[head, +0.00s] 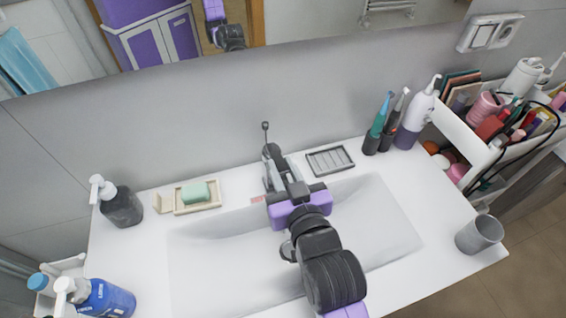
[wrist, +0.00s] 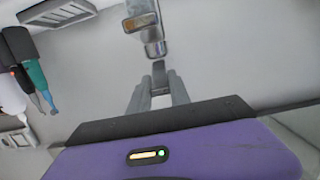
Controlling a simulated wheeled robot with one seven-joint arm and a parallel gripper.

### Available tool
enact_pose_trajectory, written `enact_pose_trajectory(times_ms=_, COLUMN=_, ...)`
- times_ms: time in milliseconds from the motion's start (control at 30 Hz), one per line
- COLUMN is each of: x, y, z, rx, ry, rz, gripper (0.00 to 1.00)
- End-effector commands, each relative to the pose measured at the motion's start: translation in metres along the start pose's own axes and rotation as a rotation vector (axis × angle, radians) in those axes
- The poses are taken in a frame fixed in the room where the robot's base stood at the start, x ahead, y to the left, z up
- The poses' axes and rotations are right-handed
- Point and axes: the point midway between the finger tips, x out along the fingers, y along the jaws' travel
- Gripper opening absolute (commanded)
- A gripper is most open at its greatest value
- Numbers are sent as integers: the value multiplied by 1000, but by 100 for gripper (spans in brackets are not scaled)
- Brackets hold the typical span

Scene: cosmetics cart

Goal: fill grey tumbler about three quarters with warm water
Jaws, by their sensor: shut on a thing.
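The grey tumbler (head: 479,235) stands upright on the right front corner of the white washstand, well to the right of my gripper. I cannot tell whether any water is in it. My gripper (head: 273,162) is at the faucet behind the basin (head: 395,215). In the wrist view my gripper (wrist: 158,84) has its fingers shut on a narrow grey part, which looks like the faucet lever (wrist: 159,74). My gripper and arm hide most of the faucet in the head view. No running water shows.
A soap dish (head: 178,207) with green soap and a dark pump bottle (head: 122,208) stand left. A slotted tray (head: 330,160), toothbrushes (head: 380,118) and a white-purple bottle (head: 414,115) stand at the back right. A full cart (head: 500,130) is beyond. The right counter is clear around the tumbler.

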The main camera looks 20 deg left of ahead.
Motion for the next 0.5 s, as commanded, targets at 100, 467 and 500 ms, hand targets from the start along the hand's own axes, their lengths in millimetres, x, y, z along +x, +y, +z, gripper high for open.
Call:
enact_pose_trajectory(times_ms=100, x=0, y=4, z=-1, rx=-1, ry=3, rz=8, gripper=0)
enact_pose_trajectory(times_ms=467, x=0, y=2, z=0, rx=-1, ry=3, rz=5, gripper=45)
enact_pose_trajectory(times_ms=500, x=0, y=2, z=0, rx=-1, ry=3, rz=4, gripper=45)
